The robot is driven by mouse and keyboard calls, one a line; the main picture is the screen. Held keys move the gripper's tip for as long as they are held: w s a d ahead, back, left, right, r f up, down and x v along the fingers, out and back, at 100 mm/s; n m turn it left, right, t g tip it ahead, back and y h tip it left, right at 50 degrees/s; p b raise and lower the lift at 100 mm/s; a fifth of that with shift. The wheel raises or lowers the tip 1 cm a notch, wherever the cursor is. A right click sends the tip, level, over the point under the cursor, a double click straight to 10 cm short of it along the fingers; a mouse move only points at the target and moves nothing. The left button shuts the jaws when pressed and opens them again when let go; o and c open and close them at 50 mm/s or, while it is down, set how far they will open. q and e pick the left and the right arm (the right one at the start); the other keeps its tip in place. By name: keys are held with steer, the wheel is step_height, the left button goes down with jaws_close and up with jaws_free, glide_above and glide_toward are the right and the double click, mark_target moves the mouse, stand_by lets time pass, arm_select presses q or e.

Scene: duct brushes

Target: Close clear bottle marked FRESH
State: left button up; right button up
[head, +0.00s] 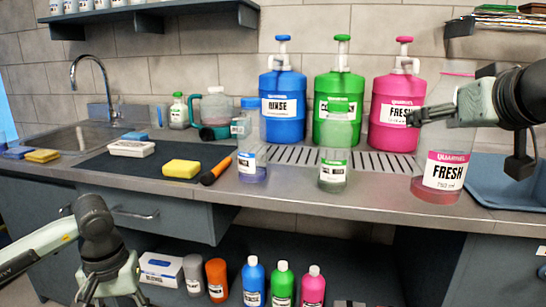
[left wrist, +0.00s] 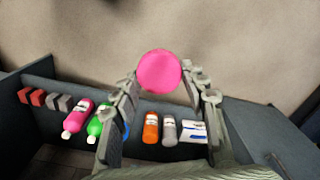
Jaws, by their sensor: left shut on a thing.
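The clear bottle marked FRESH (head: 447,172) stands upright at the counter's right front, with pink liquid at its bottom. Its top shows no cap. My right gripper (head: 424,114) lies across its upper part from the right; whether its fingers are closed around the bottle is hidden. A round pink cap (left wrist: 160,71) is between the fingertips of my left gripper (left wrist: 163,84), which is shut on it. In the head view my left gripper (head: 112,292) is low at the left, in front of the counter, and its fingertips are cut off by the frame.
Blue (head: 283,105), green (head: 338,108) and pink (head: 397,110) jugs stand behind a drain grille (head: 300,156). Two smaller clear bottles, blue-labelled (head: 253,162) and green-labelled (head: 332,172), stand left of the FRESH bottle. A lower shelf holds coloured bottles (head: 283,284). A blue tray (head: 500,180) is at right.

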steer(key=w+a+f, duration=0.1)
steer(key=a+f, duration=0.2)
steer(key=f, duration=0.6)
steer(key=a+f, duration=0.3)
steer(key=f, duration=0.7)
arm_select(q)
steer(key=w+d+r+m, duration=0.2)
steer(key=d+r, duration=0.1)
steer(key=d, duration=0.4)
steer(key=shift+w+d+r+m, duration=0.15)
steer(key=shift+d+m, duration=0.15)
steer(key=shift+d, duration=0.1)
arm_select(e)
steer(key=s+a+f, duration=0.2)
steer(key=s+f, duration=0.7)
steer(key=f, duration=0.3)
steer(key=shift+a+f, duration=0.35)
steer(key=shift+a, duration=0.05)
steer(key=shift+a, duration=0.15)
steer(key=s+a+r+n+g+y, duration=0.1)
steer(key=s+a+n+g+y, duration=0.1)
steer(key=a+n+y, duration=0.5)
steer(key=a+g+y, duration=0.1)
steer(key=a, duration=0.5)
steer(key=shift+a+n+y, duration=0.15)
steer(key=shift+n+y, duration=0.15)
